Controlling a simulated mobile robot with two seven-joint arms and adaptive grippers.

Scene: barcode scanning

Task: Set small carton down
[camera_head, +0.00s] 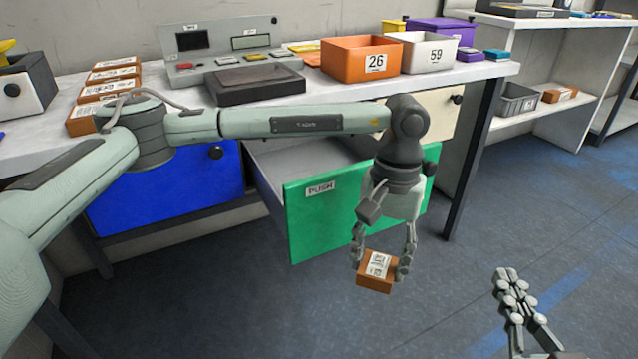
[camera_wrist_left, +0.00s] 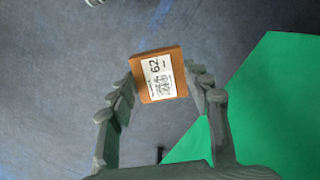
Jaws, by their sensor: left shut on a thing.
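The small carton (camera_head: 376,284) is an orange-brown box with a white barcode label. My left gripper (camera_head: 381,266) is shut on it and holds it in the air over the floor, in front of the open green drawer (camera_head: 345,215). In the left wrist view the carton (camera_wrist_left: 158,75) sits between the fingertips, and its label reads 62. My right gripper (camera_head: 510,290) is at the lower right, apart from everything. Its fingers look close together, but its opening is not clear.
The table (camera_head: 290,95) carries an orange bin 26 (camera_head: 360,60), a white bin 59 (camera_head: 430,52), a dark flat scanner pad (camera_head: 254,85) and a row of brown cartons (camera_head: 105,90) at left. A blue drawer (camera_head: 165,188) is shut. The floor is clear.

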